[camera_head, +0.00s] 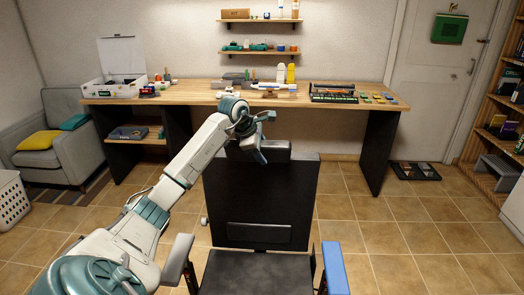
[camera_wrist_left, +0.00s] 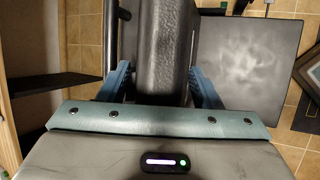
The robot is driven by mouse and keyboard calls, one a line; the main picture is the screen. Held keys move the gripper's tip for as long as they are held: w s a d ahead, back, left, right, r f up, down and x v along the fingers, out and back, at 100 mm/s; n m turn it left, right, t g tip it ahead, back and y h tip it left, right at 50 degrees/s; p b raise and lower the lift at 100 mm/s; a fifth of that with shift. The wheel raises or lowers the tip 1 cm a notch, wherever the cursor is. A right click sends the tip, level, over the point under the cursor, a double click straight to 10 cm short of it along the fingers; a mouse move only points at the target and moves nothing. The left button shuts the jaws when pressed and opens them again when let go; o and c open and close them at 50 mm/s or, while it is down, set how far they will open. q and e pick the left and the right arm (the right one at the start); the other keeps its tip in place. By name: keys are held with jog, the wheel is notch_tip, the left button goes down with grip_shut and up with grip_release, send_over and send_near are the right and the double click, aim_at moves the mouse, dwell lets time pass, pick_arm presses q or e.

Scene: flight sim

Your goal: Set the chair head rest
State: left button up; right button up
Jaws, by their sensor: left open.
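The black chair (camera_head: 261,188) stands in front of me with its tall back upright. Its dark head rest (camera_head: 276,150) is at the top of the back, partly hidden by my left gripper. My left gripper (camera_head: 264,137) is at the head rest. In the left wrist view the black padded head rest (camera_wrist_left: 166,40) lies between the two blue fingers of my open left gripper (camera_wrist_left: 160,74). I cannot tell whether either finger touches it. The chair's broad black panel (camera_wrist_left: 248,50) shows to the right. My right gripper is not in view.
A long wooden desk (camera_head: 215,100) with several items stands behind the chair. A grey armchair (camera_head: 60,140) is at the left and a wooden shelf (camera_head: 505,110) at the right. The chair's blue armrest (camera_head: 334,268) is near the front.

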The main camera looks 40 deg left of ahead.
pick_arm(q)
jog(key=b+v, duration=0.2)
jog(key=v, duration=0.8)
jog(key=shift+s+r, duration=0.15)
jog(key=shift+r, duration=0.1)
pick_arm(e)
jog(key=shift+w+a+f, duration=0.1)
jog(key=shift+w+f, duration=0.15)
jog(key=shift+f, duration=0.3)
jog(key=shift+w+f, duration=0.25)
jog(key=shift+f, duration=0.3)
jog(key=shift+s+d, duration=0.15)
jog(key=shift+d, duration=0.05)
